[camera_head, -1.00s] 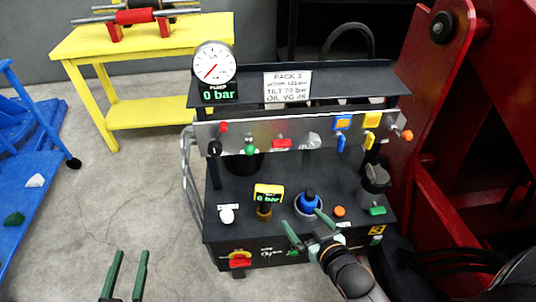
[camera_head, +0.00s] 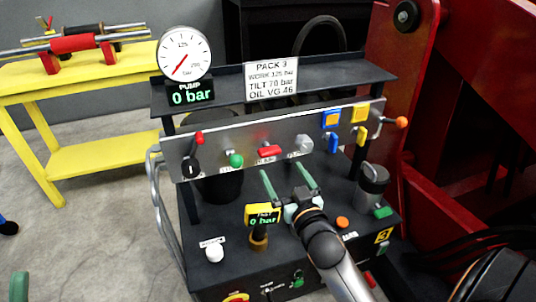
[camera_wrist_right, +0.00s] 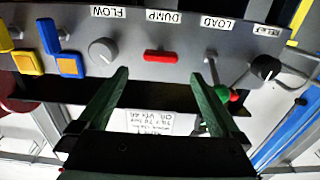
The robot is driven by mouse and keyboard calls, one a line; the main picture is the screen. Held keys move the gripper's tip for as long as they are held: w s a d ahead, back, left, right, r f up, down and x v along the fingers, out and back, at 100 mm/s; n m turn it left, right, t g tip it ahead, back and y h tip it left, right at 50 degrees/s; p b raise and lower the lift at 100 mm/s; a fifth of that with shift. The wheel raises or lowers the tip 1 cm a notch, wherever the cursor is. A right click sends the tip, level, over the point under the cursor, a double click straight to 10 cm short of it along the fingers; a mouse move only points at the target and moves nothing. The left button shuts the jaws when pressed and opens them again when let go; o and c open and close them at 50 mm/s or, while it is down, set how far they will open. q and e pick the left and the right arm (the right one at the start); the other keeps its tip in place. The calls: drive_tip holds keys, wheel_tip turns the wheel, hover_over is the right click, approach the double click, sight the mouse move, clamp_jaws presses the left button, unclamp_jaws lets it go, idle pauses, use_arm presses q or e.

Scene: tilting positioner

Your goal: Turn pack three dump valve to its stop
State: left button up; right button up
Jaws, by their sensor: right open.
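The pack three dump valve is a small red handle (camera_head: 268,151) on the grey upper panel (camera_head: 345,124), under a pressure gauge and a PACK 3 sign. In the right wrist view the red handle (camera_wrist_right: 160,56) lies lengthwise along the panel below its DUMP label (camera_wrist_right: 164,16). My right gripper (camera_head: 283,172) is open, its green fingers pointing at the panel just below and in front of the handle. In the wrist view the gripper (camera_wrist_right: 160,76) has the handle centred between and beyond its fingertips, not touching. Of my left gripper, one green finger (camera_head: 18,287) shows at the bottom left.
A green-knobbed lever (camera_head: 236,160) sits left of the handle, a grey flow knob (camera_head: 303,144) right. Blue (camera_head: 334,143) and yellow (camera_head: 362,136) levers are further right. The TILT gauge (camera_head: 263,218) stands below left on the deck. A red frame (camera_head: 470,110) rises at the right.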

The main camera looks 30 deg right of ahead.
sight(271, 154)
use_arm(q)
wheel_tip(271, 154, down, 2)
drive_tip(key=shift+w+f+n+b, duration=0.15)
drive_tip(key=shift+n+b, duration=0.15)
drive_tip(key=shift+b, duration=0.65)
use_arm(e)
drive_tip(key=x, duration=0.9)
drive_tip(key=shift+w, duration=0.4)
